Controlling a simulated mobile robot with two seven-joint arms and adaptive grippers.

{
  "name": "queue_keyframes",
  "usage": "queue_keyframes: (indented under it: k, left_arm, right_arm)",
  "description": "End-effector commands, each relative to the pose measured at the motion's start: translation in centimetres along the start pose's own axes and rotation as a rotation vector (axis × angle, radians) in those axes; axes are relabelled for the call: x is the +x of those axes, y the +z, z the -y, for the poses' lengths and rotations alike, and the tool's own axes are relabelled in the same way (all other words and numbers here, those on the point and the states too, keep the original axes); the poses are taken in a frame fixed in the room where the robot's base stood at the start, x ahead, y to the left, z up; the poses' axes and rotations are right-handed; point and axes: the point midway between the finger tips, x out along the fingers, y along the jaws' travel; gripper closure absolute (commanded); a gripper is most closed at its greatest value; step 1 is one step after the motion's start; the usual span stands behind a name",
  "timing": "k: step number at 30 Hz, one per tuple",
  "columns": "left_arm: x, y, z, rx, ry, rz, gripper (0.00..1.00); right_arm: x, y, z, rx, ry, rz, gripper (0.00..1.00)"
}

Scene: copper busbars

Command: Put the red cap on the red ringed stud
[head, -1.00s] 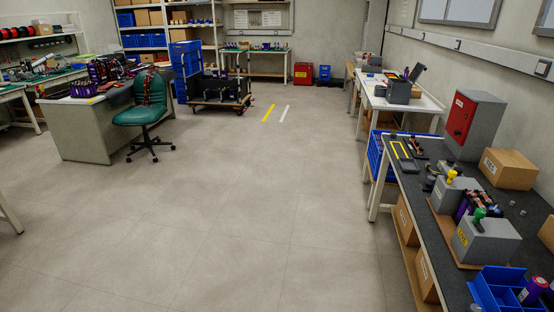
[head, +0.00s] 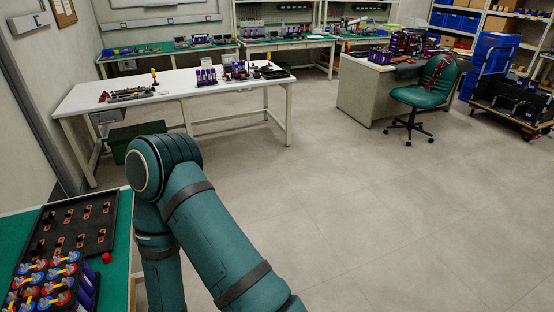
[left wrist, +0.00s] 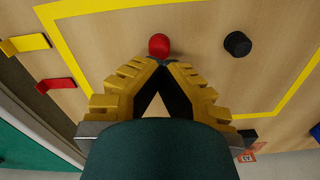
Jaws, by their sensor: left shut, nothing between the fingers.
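In the left wrist view, a red cap (left wrist: 159,45) is on a wooden surface (left wrist: 200,25) inside a yellow outline. My left gripper (left wrist: 160,62) is shut and empty, its fingertips right by the red cap; I cannot tell whether they touch it. In the head view, my left arm shows but its gripper does not. Purple cells with red and blue rings around their studs (head: 55,285) stand at the lower left. A small red piece (head: 107,258) lies on the green bench beside them. I cannot tell which stud is meant. My right gripper is out of view.
A black cap (left wrist: 237,44) is right of the red one. A yellow piece (left wrist: 25,43) and a red piece (left wrist: 55,84) are at the wooden surface's left side. A black tray (head: 118,200) with small copper parts lies behind the cells. A white table (head: 180,84) stands further back.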

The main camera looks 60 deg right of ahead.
Motion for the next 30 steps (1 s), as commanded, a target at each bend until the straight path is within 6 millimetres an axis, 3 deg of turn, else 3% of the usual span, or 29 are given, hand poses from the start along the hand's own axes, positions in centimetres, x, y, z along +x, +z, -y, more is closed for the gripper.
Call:
queue_keyframes:
  k: [8, 9, 11, 23, 30]
  left_arm:
    - [-0.4, 0.0, 0.0, 0.0, 0.0, 0.0, 1.0]
    - [-0.4, 0.0, 0.0, 0.0, 0.0, 0.0, 0.96]
    - [-0.4, 0.0, 0.0, 0.0, 0.0, 0.0, 0.77]
    - [-1.0, 0.0, -0.1, 0.001, 0.001, -0.002, 0.77]
    - [-4.6, -0.1, -0.2, 0.002, 0.004, -0.005, 0.77]
  right_arm:
    - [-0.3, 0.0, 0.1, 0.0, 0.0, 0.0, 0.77]
    - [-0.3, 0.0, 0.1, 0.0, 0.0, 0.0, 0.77]
    - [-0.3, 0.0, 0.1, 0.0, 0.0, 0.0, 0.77]
    - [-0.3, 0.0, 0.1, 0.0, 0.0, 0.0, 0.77]
    - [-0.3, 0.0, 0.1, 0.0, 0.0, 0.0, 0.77]
